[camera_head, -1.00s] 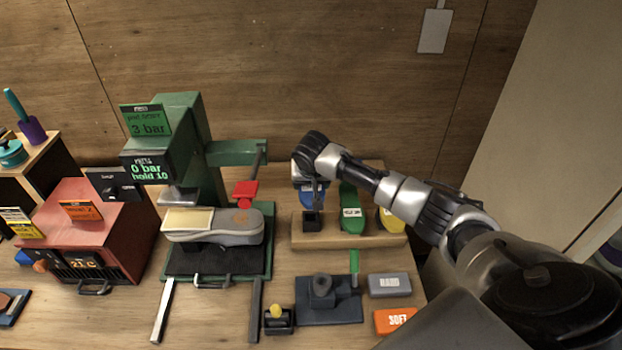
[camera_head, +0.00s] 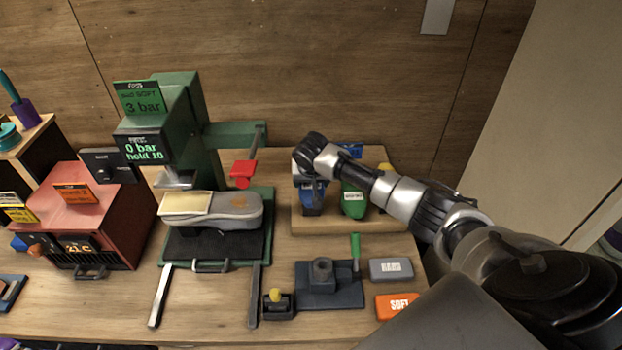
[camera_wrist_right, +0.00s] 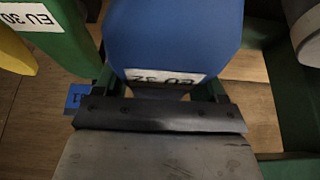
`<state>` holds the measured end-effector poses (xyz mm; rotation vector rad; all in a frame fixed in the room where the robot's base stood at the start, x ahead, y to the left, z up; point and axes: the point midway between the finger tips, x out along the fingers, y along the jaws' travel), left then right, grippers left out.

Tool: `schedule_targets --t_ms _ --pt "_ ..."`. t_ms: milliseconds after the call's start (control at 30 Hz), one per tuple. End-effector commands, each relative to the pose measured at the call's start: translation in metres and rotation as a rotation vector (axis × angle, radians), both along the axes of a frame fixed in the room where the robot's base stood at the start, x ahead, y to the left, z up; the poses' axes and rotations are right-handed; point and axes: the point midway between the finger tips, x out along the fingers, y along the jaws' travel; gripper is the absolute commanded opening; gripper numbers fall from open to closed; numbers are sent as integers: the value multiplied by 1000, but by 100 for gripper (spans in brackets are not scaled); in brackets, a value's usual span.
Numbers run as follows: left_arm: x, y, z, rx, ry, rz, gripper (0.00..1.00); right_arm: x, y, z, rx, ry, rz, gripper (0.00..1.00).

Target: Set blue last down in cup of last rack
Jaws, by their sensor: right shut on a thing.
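The blue last (camera_head: 312,197) is in my right gripper (camera_head: 311,182), above the left end of the wooden last rack (camera_head: 350,225) in the head view. Its lower end is at the black cup there and covers most of that cup; I cannot tell whether it touches the cup's floor. In the right wrist view the blue last (camera_wrist_right: 180,35) fills the upper middle, its white "EU 32" label upside down, with my gripper (camera_wrist_right: 163,90) shut on it. My left gripper is not in view.
A green last (camera_head: 353,203) stands beside it on the rack, with a yellow last (camera_head: 386,175) partly behind my arm. The green press (camera_head: 180,110) holding a grey sneaker sole (camera_head: 235,207) is to the left. Grey (camera_head: 391,269) and orange (camera_head: 397,305) blocks lie in front.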

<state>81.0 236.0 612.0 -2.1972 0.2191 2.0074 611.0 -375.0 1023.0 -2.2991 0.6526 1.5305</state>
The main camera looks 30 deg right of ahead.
Motion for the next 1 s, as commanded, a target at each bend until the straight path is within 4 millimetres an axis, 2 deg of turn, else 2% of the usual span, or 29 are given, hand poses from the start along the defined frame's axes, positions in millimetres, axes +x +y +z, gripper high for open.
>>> schedule_targets --t_ms 1000 --pt "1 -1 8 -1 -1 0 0 0 0 1 0 -1 0 50"
